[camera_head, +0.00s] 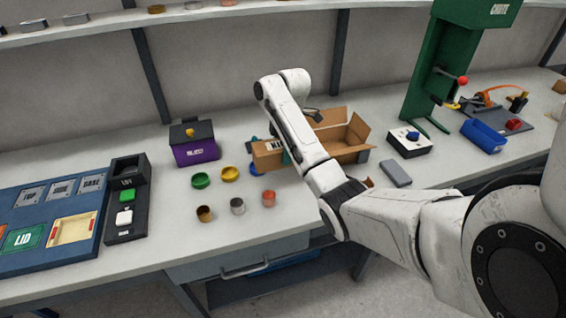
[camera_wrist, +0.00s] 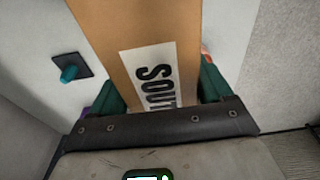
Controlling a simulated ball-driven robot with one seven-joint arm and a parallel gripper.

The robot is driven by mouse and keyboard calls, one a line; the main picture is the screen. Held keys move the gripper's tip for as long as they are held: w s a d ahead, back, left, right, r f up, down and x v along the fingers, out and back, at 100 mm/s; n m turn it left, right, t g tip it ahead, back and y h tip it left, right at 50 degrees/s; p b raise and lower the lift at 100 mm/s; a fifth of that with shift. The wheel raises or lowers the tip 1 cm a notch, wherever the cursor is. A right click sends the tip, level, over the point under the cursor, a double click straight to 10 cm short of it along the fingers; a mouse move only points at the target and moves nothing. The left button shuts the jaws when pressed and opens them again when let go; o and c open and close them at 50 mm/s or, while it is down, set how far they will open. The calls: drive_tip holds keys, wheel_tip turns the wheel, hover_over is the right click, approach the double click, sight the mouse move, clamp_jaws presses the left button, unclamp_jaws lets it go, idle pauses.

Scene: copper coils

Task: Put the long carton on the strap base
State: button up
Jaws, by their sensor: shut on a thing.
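In the head view, a brown carton piece (camera_head: 266,159) with a pale label shows left of my forearm. My gripper is shut on the carton; in the head view it is mostly hidden behind my arm. I cannot tell whether the carton touches the bench. A grey board (camera_head: 541,124) with an orange strap-like part (camera_head: 487,90) lies at the far right; it may be the strap base.
An open cardboard box (camera_head: 353,139) stands just behind my arm. Small coloured cups and cylinders (camera_head: 237,205) are left of the carton. A purple box (camera_head: 195,152) is behind them. A green chute stand (camera_head: 427,70), blue tray (camera_head: 484,136) and grey block (camera_head: 396,174) are at right.

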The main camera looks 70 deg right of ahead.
wheel_tip(320, 180, up, 6)
drive_tip(key=p, duration=0.3)
drive_tip(key=shift+f, duration=0.15)
drive_tip(key=shift+d+r, duration=0.25)
drive_tip(key=shift+r, duration=0.6)
drive_tip(key=shift+a+r, duration=0.2)
drive_tip(key=shift+r, duration=0.25)
